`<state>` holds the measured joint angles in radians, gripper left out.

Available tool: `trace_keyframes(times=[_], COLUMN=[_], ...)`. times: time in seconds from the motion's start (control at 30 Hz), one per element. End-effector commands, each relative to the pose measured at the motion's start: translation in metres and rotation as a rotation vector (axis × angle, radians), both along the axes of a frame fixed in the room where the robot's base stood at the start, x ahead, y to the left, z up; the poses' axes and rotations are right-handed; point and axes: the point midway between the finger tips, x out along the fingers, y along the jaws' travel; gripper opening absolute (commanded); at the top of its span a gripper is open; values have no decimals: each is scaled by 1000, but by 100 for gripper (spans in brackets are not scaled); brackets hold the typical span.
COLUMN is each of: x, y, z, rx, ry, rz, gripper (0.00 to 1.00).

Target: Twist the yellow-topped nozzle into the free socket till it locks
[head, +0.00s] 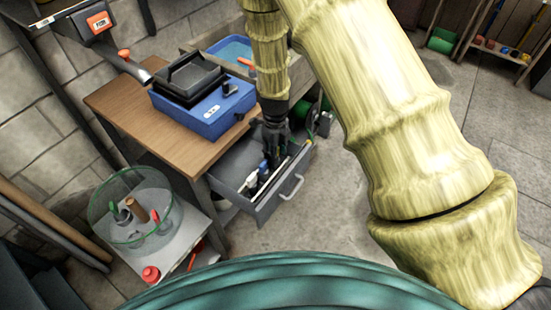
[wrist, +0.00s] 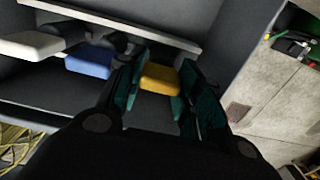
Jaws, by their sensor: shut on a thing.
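The yellow-topped nozzle (wrist: 160,78) shows in the wrist view as a yellow block between my two teal fingertips. My gripper (head: 275,150) is shut on it, low inside the open grey drawer (head: 268,212). A blue-topped piece (wrist: 90,61) and a white-topped piece (wrist: 30,44) stand in a row to its left in the wrist view. A light rail (wrist: 120,24) runs behind the row. The free socket and the nozzle's lower end are hidden, so I cannot tell how they sit together. My gripper hides the yellow top in the head view.
The drawer is under a wooden bench (head: 130,110) that bears a blue box (head: 205,108). A green wire basket (head: 128,212) and a red-capped bottle (head: 151,274) are on a low shelf at left.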

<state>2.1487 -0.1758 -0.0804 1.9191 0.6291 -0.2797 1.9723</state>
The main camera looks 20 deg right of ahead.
Motion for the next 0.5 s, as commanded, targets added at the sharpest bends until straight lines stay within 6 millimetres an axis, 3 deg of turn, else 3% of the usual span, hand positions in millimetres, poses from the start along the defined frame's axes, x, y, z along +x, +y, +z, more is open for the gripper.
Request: trace_keyframes(times=[0.5], x=[0], y=[0], z=[25], rx=[0], ry=[0], rz=[-1], gripper=[0])
